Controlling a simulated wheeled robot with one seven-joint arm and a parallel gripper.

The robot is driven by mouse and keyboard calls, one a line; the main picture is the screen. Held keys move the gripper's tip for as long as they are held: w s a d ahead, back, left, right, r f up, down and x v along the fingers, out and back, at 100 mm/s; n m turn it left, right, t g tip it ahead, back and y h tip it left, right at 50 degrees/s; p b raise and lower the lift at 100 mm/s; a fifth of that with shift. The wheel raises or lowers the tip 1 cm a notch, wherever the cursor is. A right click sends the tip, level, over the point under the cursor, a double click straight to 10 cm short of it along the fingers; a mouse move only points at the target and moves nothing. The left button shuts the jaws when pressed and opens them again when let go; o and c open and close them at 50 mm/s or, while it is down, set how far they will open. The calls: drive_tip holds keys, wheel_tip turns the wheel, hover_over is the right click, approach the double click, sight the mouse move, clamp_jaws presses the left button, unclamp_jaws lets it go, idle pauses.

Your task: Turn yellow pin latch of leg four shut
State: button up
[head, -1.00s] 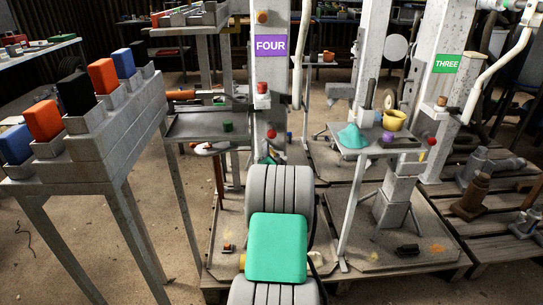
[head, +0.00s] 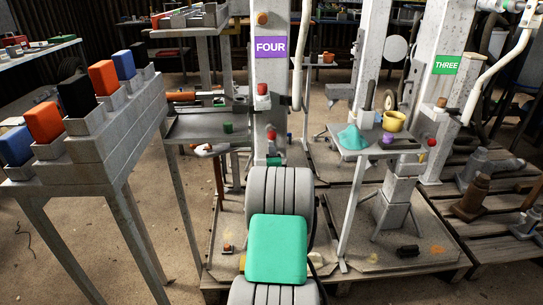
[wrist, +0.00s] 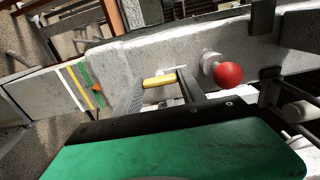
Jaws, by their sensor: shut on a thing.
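Leg four is the pale upright post (head: 269,75) with the purple FOUR sign (head: 270,46) in the head view. The handle lies nearly level across the picture, against the pale metal of the leg. A red ball knob (wrist: 228,75) stands just right of the fingers. In the head view my arm hides the yellow latch and most of the gripper.
A grey side table (head: 205,126) with a dark green piece (head: 228,127) stands left of the leg. A stepped rack (head: 110,130) with coloured blocks is farther left.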

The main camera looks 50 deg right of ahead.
idle(0.4)
drive_tip(key=o, duration=1.4)
drive_tip(key=shift+c, duration=0.2)
drive_tip(key=p+v, duration=0.1)
drive_tip(key=v, duration=0.7)
drive_tip(key=shift+p, duration=0.4)
